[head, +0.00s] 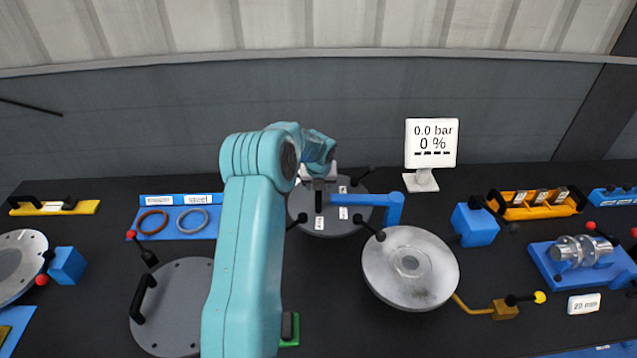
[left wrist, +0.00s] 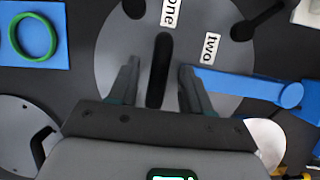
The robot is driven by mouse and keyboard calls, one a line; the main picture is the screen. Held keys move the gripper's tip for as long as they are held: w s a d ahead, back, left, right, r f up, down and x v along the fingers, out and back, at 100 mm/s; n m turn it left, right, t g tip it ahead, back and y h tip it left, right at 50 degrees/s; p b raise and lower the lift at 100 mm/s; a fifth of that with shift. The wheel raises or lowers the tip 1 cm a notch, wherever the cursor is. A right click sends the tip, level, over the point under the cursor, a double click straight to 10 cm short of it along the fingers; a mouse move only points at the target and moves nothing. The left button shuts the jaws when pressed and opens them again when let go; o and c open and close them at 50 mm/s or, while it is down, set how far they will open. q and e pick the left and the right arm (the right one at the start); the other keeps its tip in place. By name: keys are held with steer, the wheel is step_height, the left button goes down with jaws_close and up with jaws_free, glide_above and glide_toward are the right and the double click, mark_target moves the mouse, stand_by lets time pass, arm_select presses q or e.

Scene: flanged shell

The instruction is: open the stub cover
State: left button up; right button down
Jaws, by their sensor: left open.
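The stub cover (head: 335,222) is a dark grey round disc at the centre of the head view, with small white labels and a blue arm (head: 372,199) reaching to its right. In the left wrist view the cover (left wrist: 225,45) shows labels reading "one" and "two" and a black bar handle (left wrist: 158,70). My left gripper (head: 318,172) is over the cover. In the left wrist view the open fingers (left wrist: 160,85) stand on either side of the handle, with gaps visible. Whether they are down at handle height I cannot tell. My right gripper is in neither view.
Black-knobbed levers (head: 376,234) stand around the cover's edge. A pale metal disc (head: 430,268) lies close at right. A display (head: 431,143) behind reads 0.0 bar, 0 %. A grey disc with handle (head: 180,305) and a blue ring tray (head: 178,228) lie left.

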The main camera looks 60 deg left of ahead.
arm_select(q)
steer(key=b+v, duration=0.3)
steer(key=v, duration=1.3)
steer(key=shift+r, duration=0.25)
steer(key=shift+f, duration=0.1)
